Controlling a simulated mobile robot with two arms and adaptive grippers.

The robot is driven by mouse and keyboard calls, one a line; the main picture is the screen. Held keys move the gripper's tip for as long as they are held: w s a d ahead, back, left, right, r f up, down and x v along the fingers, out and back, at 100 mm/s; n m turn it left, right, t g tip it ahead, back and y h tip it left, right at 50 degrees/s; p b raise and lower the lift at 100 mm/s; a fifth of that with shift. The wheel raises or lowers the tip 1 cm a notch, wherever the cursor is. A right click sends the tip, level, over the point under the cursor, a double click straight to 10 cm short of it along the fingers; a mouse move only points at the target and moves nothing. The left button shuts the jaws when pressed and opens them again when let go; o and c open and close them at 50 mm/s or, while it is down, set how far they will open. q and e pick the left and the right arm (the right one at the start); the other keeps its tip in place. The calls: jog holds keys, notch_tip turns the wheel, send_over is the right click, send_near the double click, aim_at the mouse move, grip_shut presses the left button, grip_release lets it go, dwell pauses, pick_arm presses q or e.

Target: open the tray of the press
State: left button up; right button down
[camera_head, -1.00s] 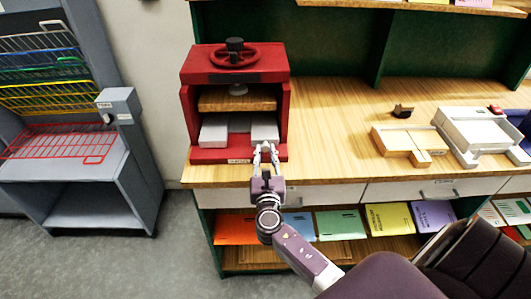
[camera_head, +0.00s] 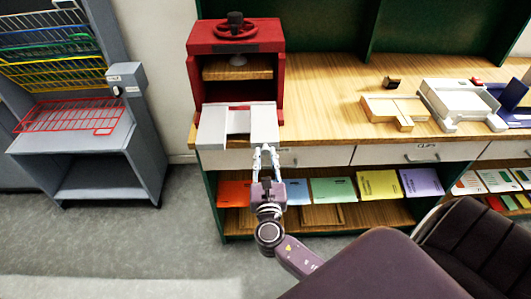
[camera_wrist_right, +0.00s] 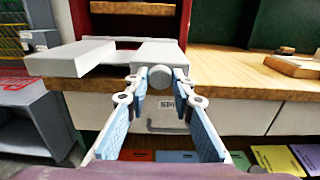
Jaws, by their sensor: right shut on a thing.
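My right gripper (camera_head: 265,150) is at the tray's front right corner. In the right wrist view, its blue-padded fingers are shut on a round grey knob (camera_wrist_right: 160,76) on the tray's front (camera_wrist_right: 150,54). The fingertips partly cover the knob. My left gripper is not in view.
A grey stand with a red wire rack (camera_head: 72,115) is at the left. A wooden block set (camera_head: 396,108) and a white device (camera_head: 465,101) stand on the table at the right. White drawers (camera_head: 315,157) and coloured folders (camera_head: 333,190) lie below. The table middle is clear.

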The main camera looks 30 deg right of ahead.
jog(key=c, duration=1.7)
grip_release()
jog(key=shift+o, duration=0.2)
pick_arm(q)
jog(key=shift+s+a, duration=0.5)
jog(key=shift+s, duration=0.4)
pick_arm(e)
jog(key=v, duration=1.2)
